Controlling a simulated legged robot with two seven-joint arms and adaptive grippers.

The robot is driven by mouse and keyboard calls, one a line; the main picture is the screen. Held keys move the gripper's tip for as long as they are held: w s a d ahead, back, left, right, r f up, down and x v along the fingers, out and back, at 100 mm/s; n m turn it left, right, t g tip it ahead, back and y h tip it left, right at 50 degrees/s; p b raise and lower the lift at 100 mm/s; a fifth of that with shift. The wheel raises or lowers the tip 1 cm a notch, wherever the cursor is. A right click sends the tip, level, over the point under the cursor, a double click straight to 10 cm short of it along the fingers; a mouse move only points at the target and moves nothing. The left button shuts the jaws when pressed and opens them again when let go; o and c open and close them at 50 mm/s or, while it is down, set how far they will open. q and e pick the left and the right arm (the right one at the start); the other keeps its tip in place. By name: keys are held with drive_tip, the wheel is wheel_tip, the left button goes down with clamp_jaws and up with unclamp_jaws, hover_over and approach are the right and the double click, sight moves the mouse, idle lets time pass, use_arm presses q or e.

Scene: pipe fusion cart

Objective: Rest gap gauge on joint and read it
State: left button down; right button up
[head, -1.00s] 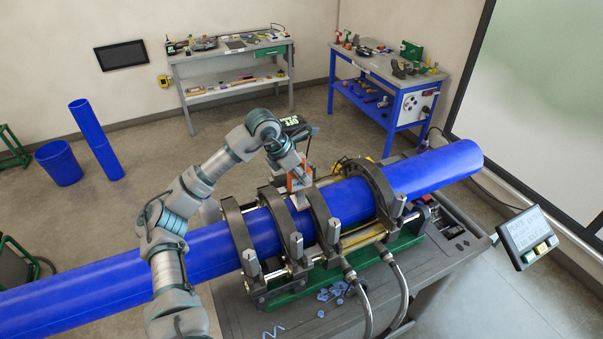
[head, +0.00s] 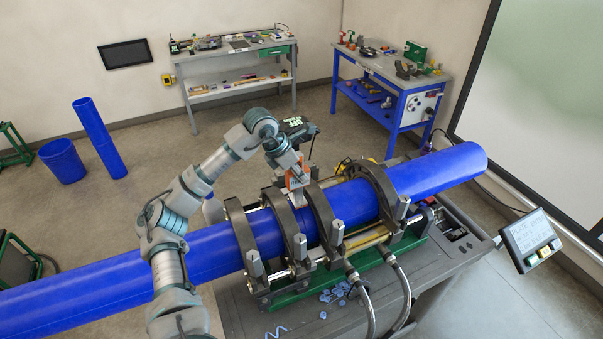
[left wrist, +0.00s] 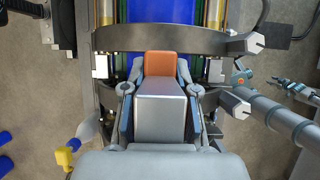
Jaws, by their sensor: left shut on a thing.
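The gap gauge has an orange block (head: 298,178) on top and a grey lower part (head: 300,199). My left gripper (head: 297,184) is shut on it and holds it over the blue pipe (head: 190,251), between the two middle clamp rings. In the left wrist view, the orange block (left wrist: 160,63) shows between the fingers of my left gripper (left wrist: 160,80), with the blue pipe beyond it. Whether the gauge's lower end touches the pipe is hard to tell. The joint line and any reading are hidden or too small to see.
Dark clamp rings (head: 326,217) stand close on both sides of the gauge. Hoses (head: 403,284) and blue shavings (head: 337,292) are at the cart's near side. A control screen (head: 531,240) stands at right. Two workbenches (head: 232,50) are at the back, across open floor.

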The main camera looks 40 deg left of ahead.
use_arm(q)
drive_tip(key=shift+a, duration=0.35)
drive_tip(key=shift+a+f, duration=0.15)
drive_tip(key=shift+a, duration=0.3)
drive_tip(key=shift+d, duration=0.5)
drive_tip(key=shift+f, duration=0.2)
drive_tip(key=shift+a+f, duration=0.15)
drive_tip(key=shift+a+f+b, duration=0.15)
drive_tip(key=shift+a+b, duration=0.1)
drive_tip(key=shift+b, duration=0.1)
drive_tip(key=shift+d+f, duration=0.1)
drive_tip(key=shift+d, duration=0.1)
drive_tip(key=shift+d+f, duration=0.1)
drive_tip(key=shift+d, duration=0.05)
use_arm(e)
drive_tip(key=shift+a+f, duration=0.2)
drive_tip(key=shift+a, duration=0.3)
drive_tip(key=shift+a+f, duration=0.2)
drive_tip(key=shift+a, duration=0.25)
